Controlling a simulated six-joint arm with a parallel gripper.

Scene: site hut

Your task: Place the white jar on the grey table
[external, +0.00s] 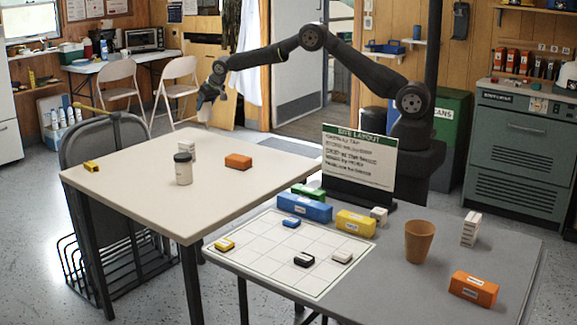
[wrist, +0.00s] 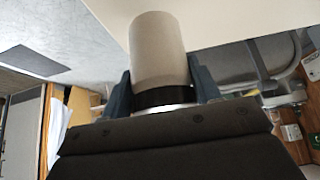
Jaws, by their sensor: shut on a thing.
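My gripper (external: 206,98) is raised beyond the back edge of the pale table (external: 125,172). It is shut on a pale cylindrical jar (wrist: 160,48) with a black band at the gripper end; the wrist view shows it between the fingers (wrist: 160,90). In the external view the held jar (external: 205,112) is small and hangs just below the fingers. Another white jar with a grey lid (external: 184,172) stands upright on the pale table, apart from my gripper. The grey table (external: 400,290) is at the front right, well away from my gripper.
A white grid mat (external: 270,250) with small blocks covers the grey table's left part. A brown cup (external: 419,240), an orange box (external: 473,290), a yellow box (external: 355,223) and a sign (external: 358,157) stand there. Bare surface lies around the cup. An orange block (external: 238,161) sits on the pale table.

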